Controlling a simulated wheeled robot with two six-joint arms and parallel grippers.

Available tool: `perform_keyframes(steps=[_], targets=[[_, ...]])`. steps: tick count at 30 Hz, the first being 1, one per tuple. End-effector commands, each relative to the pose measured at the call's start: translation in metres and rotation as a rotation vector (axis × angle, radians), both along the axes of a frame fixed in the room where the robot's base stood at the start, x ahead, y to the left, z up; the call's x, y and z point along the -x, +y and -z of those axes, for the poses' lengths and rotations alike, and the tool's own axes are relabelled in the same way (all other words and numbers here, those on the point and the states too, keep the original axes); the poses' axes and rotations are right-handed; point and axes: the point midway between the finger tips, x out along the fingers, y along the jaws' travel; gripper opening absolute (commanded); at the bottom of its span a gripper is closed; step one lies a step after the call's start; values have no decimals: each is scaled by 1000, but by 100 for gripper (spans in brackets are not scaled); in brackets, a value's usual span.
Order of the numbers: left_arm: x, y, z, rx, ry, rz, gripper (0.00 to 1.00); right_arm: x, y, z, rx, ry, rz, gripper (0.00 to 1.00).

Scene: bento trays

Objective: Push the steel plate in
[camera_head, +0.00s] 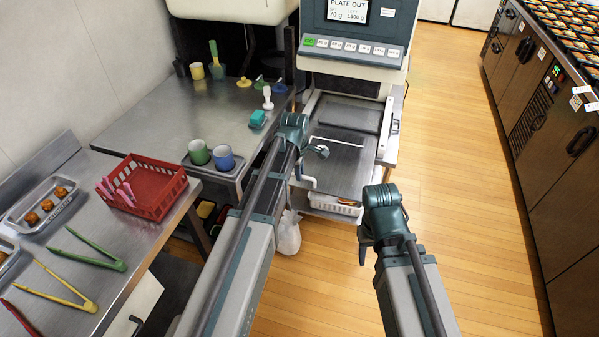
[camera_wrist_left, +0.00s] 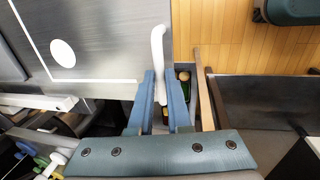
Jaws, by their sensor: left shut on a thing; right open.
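The steel plate (camera_head: 345,165) lies flat below the weighing machine (camera_head: 355,45), its near part sticking out toward me. The machine's screen (camera_head: 347,12) reads PLATE OUT. In the left wrist view the plate (camera_wrist_left: 100,35) shows a white line and a white oval mark. My left gripper (camera_wrist_left: 163,95) is shut on a white handle (camera_wrist_left: 157,45) beside the plate's edge. In the head view this gripper (camera_head: 300,160) is at the plate's left side, its fingertips partly hidden. My right gripper (camera_head: 364,250) is open and empty, in front of the plate to the right, over the floor.
A tray with a green and a blue cup (camera_head: 222,158) stands on the steel counter (camera_head: 160,125) left of my left arm. A red basket (camera_head: 145,190), tongs (camera_head: 90,250) and a food tray (camera_head: 25,215) lie nearer left. The wooden floor (camera_head: 450,180) to the right is clear.

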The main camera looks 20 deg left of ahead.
Motion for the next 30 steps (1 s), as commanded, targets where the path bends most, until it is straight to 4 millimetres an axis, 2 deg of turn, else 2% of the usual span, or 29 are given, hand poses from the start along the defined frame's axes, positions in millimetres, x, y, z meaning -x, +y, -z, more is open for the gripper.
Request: perform_keyframes(steps=[5, 8, 15, 21, 27, 30], targets=[[-22, 0, 0, 0, -2, 0, 0, 0, 0, 0, 0, 0, 0, 50], [-47, -1, 0, 0, -3, 0, 0, 0, 0, 0, 0, 0, 0, 50], [-123, -3, 0, -1, -3, 1, 0, 0, 0, 0, 0, 0, 0, 50], [-181, -6, 0, -1, -3, 1, 0, 0, 0, 0, 0, 0, 0, 50], [-224, -7, 0, -1, -2, 1, 0, 0, 0, 0, 0, 0, 0, 50], [-237, -8, 0, -1, -2, 0, 0, 0, 0, 0, 0, 0, 0, 50]])
